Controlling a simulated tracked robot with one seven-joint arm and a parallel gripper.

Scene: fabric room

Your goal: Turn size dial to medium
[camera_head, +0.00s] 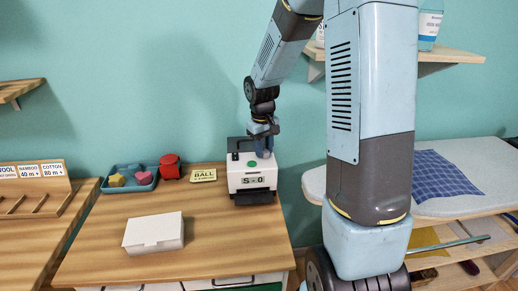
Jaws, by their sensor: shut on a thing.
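A white and black machine (252,176) stands at the back right of the wooden table. Its front display (252,180) reads what looks like "S" and "0". A green button (251,163) shows above the display. My gripper (264,152) points down at the right part of the machine's top, shut on what is likely the size dial. The dial is hidden by the fingers, so its pointer and marks cannot be seen.
On the table (210,255) are a white box (154,232), a blue tray (129,178) with colored shapes, a red object (169,166) and a yellow "BALL" card (203,175). An ironing-board-like surface (466,205) with blue checked cloth (447,177) lies right, beyond my arm.

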